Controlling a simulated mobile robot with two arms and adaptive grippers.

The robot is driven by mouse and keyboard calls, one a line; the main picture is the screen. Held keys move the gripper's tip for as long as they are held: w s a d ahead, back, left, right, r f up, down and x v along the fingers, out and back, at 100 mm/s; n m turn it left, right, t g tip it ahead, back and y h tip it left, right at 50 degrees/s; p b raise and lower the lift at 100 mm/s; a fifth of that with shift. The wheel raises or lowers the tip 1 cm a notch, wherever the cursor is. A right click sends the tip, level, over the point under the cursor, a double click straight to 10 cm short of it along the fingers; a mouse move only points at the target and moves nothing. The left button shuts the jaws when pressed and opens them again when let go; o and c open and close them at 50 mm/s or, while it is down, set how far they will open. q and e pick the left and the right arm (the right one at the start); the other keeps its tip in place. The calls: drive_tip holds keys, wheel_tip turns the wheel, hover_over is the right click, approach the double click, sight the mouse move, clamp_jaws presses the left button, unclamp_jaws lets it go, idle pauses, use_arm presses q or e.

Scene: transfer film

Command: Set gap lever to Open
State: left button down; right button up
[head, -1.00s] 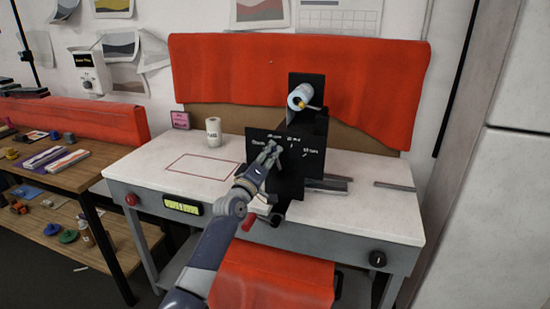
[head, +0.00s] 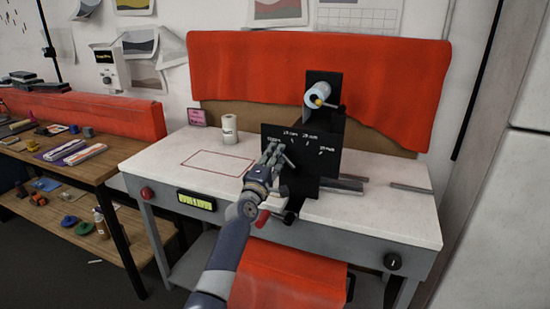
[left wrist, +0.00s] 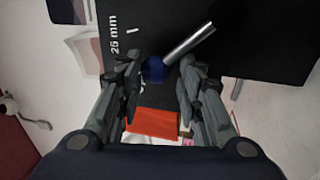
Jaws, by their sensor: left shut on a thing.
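The gap lever shows in the left wrist view as a silver rod (left wrist: 188,45) with a dark blue ball knob (left wrist: 153,69). My left gripper (head: 272,152) is at the left part of the black scale panel (head: 325,165) in the head view. In the left wrist view my left gripper (left wrist: 160,67) has its fingers on both sides of the knob, shut on it. The panel bears several white labels, among them 25 mm; the leftmost is too small to read and lies close to the gripper. My right gripper is not in view.
The panel stands on a white-topped bench (head: 170,150). A white roll (head: 229,129) stands at the back left of it. A roll on a spindle (head: 318,95) is above the panel. The bench top left of the panel is mostly clear.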

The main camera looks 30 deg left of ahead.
use_arm(q)
drive_tip(key=shift+w+d+f, duration=0.1)
drive_tip(key=shift+d+f, duration=0.25)
drive_tip(key=shift+d, duration=0.05)
drive_tip(key=c, duration=1.3)
unclamp_jaws()
drive_tip(key=shift+o, duration=1.2)
drive_tip(key=shift+w+d, duration=0.1)
drive_tip(key=shift+r, duration=0.15)
drive_tip(key=v, duration=1.2)
